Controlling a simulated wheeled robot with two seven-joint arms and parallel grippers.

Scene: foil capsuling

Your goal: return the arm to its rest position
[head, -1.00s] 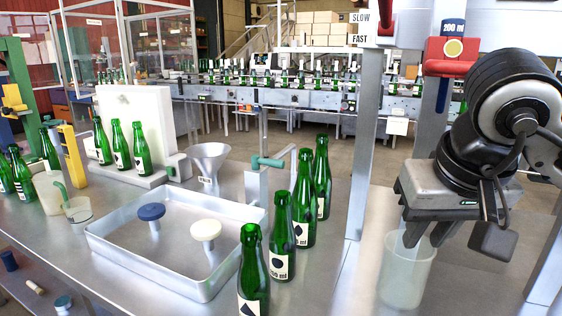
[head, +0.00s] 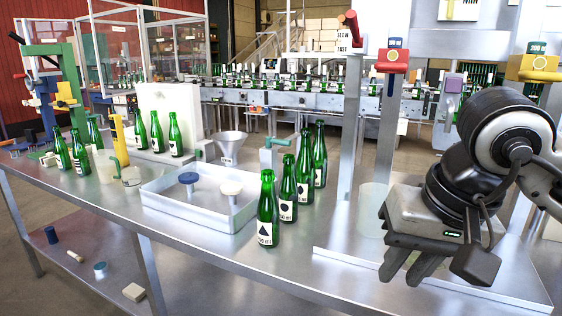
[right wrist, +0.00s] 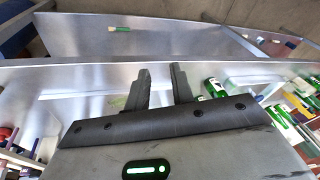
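My right gripper (head: 411,268) hangs at the right of the head view, over the front right of the metal bench (head: 330,238). Its fingers point down and stand apart. The right wrist view shows the same two fingers (right wrist: 162,90) with a gap and nothing held between them. A translucent cup (head: 374,210) stands on the bench behind and left of the gripper, apart from its fingers. My left gripper is in neither view.
Several green bottles (head: 268,212) stand in a row left of the gripper. A metal tray (head: 205,222) holds a blue and a white round-topped piece. A funnel (head: 230,145) stands behind it. Posts with a red unit (head: 393,60) and a yellow unit (head: 540,66) rise behind my arm.

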